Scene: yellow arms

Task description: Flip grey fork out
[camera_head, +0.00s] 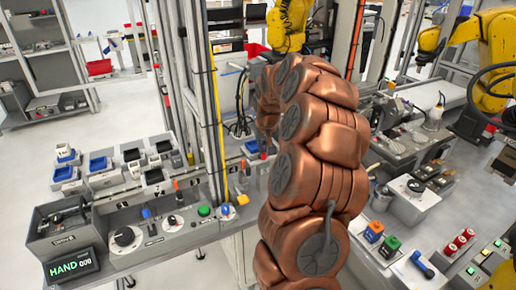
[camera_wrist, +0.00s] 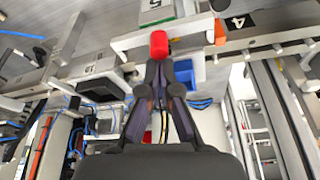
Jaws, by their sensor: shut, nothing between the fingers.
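My gripper (camera_wrist: 161,76) shows in the wrist view with its dark fingers drawn together at the tips, shut and empty. A red rounded knob (camera_wrist: 159,43) lies just beyond the fingertips. Whether the fingers touch it cannot be told. It sits at a light grey bar-like fixture (camera_wrist: 130,41), beside a blue block (camera_wrist: 184,70). I cannot clearly pick out the grey fork; it may be part of this grey fixture. In the head view my copper arm hides most of the gripper and the spot where it works.
An orange piece (camera_wrist: 220,32) and a plate marked 4 (camera_wrist: 238,22) lie right of the knob. In the head view a grey bench (camera_head: 150,248) carries knobs, buttons and a HAND display (camera_head: 73,264). Metal posts (camera_head: 207,100) stand close left of my arm. Yellow robot arms (camera_head: 497,50) stand behind.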

